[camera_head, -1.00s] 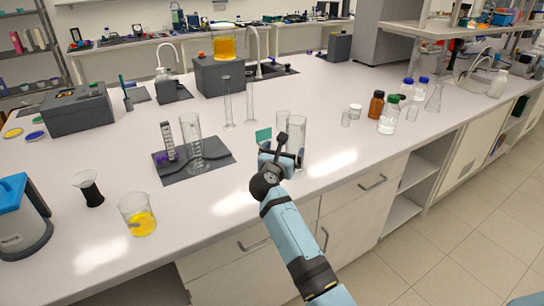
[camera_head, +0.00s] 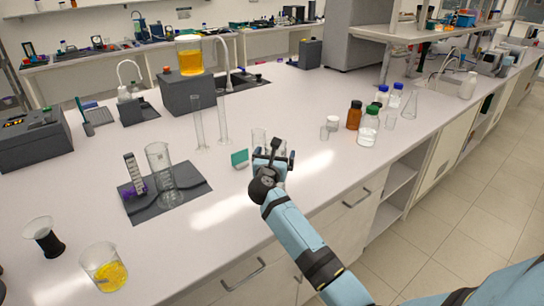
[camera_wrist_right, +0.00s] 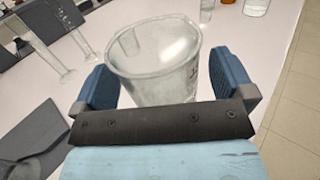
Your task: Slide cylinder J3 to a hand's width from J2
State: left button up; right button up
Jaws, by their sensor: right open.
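In the head view my gripper largely hides that glass. Two slender cylinders (camera_head: 198,125) (camera_head: 223,118) stand farther back. I cannot read any J2 or J3 label. My left gripper is not in view.
A dark mat (camera_head: 190,196) at left holds a wide glass cylinder (camera_head: 160,168) and a white rack. A beaker of yellow liquid (camera_head: 104,268) stands front left. Bottles (camera_head: 368,127) stand to the right. Bench between gripper and mat is mostly clear.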

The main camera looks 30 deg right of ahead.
jog(key=shift+s, duration=0.1)
jog(key=shift+c, duration=0.3)
jog(key=c, duration=1.1)
jog(key=w+a+b, duration=0.2)
jog(key=a, duration=0.1)
jog(key=w+a, duration=0.1)
jog(key=a, duration=0.1)
jog(key=shift+w+b, duration=0.25)
jog(key=shift+b, duration=0.15)
